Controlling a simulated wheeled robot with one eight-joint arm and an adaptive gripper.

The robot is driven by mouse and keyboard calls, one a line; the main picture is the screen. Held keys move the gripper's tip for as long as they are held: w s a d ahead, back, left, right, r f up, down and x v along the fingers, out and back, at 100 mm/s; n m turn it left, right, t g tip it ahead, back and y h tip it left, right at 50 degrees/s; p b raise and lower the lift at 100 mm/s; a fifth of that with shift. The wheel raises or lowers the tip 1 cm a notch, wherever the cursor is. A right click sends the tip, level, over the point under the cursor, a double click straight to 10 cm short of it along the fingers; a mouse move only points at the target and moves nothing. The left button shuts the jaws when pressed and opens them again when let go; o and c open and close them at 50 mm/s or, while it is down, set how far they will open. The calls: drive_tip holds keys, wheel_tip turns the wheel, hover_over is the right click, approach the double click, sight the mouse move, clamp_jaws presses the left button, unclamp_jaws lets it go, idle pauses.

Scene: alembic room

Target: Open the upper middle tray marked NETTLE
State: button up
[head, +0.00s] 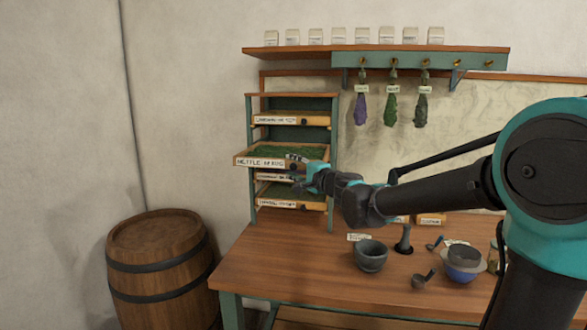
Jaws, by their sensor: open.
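The tray marked NETTLE (262,161) is in the small shelf rack (249,130) at the back left of the table. It sticks out from the rack toward the left front, and green herb shows inside it. My gripper (298,171) is open at the right end of the tray's front, close to it. I cannot tell whether the fingers touch the tray. The gripper partly covers the tray below. Another labelled tray (289,119) sits above, and one (289,203) sits at the bottom; both look pushed in.
A wooden table (290,262) carries a grey mortar (370,256), a dark pestle (403,241) and a blue bowl (464,265). A barrel (158,268) stands left of the table. Herb bunches (391,108) hang from a wall shelf (380,58) above.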

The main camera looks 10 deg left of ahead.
drive_tip(key=v, duration=1.2)
drive_tip(key=s+d+f+n+g+h, duration=0.1)
drive_tip(key=s+d+f+n+g, duration=0.15)
drive_tip(key=f, duration=0.55)
drive_tip(key=s+d+f+n+g+h, duration=0.1)
drive_tip(key=s+d+f+n+g, duration=0.1)
drive_tip(key=s+f+n, duration=0.35)
drive_tip(key=s+d+f+g+h, duration=0.1)
drive_tip(key=s+d+f+h, duration=0.2)
drive_tip(key=d+f, duration=0.4)
drive_tip(key=s+d+f+n+g+h, duration=0.1)
drive_tip(key=s+d+f+g+h, duration=0.1)
drive_tip(key=s+d+f, duration=0.4)
drive_tip(key=s+d+f+g+h, duration=0.1)
drive_tip(key=s+d+f+h, duration=0.3)
drive_tip(key=d+f, duration=0.4)
wheel_tip(320, 180, down, 2)
drive_tip(key=shift+f+h, duration=0.15)
drive_tip(key=shift+h, duration=0.45)
drive_tip(key=shift+s+g, duration=0.1)
drive_tip(key=shift+g, duration=0.15)
